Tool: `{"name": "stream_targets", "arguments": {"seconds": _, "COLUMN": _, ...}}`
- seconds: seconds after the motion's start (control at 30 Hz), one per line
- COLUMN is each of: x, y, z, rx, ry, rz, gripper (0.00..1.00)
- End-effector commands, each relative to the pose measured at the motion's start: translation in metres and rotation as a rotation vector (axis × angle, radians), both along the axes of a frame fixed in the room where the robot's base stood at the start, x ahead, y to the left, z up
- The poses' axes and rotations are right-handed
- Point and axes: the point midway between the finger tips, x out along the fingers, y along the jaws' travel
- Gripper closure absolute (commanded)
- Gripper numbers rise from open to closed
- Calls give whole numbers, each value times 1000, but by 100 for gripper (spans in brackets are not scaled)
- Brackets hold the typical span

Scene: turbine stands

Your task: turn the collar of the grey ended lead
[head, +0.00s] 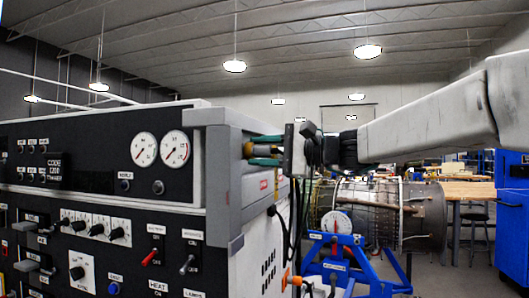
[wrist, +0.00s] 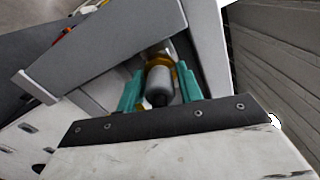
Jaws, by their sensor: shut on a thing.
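The grey ended lead (wrist: 159,84) shows in the wrist view as a grey cylinder with a dark rounded near end. A golden-yellow ring (wrist: 157,61) sits behind it, at the side of the console. My gripper (wrist: 160,76) has teal fingers, one on each side of the grey end, and is shut on it. In the head view my gripper (head: 256,150) reaches from the right to the console's upper right corner, fingers pointing left. The lead's end is mostly hidden there by the fingers and the grey corner frame. The collar's turn angle cannot be told.
The black-fronted console (head: 100,200) with dials and switches fills the left. Its grey corner frame (head: 210,160) is close beside my fingers. Dark cables hang below my gripper. A turbine (head: 395,215) on a blue stand (head: 350,270) stands behind, right.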

Motion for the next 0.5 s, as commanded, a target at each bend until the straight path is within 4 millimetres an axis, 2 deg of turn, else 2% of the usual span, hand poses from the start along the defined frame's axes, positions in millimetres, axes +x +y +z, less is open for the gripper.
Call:
{"name": "stream_targets", "arguments": {"seconds": 0.23, "x": -1, "y": 2, "z": 0, "rx": 0, "ry": -1, "rz": 6, "gripper": 87}}
{"name": "stream_targets", "arguments": {"seconds": 0.27, "x": -1, "y": 2, "z": 0, "rx": 0, "ry": -1, "rz": 6, "gripper": 58}}
{"name": "stream_targets", "arguments": {"seconds": 0.3, "x": -1, "y": 2, "z": 0, "rx": 0, "ry": -1, "rz": 5, "gripper": 47}}
{"name": "stream_targets", "arguments": {"seconds": 0.33, "x": -1, "y": 1, "z": 0, "rx": 0, "ry": 0, "rz": 5, "gripper": 41}}
{"name": "stream_targets", "arguments": {"seconds": 0.5, "x": 0, "y": -1, "z": 0, "rx": 0, "ry": 0, "rz": 1, "gripper": 41}}
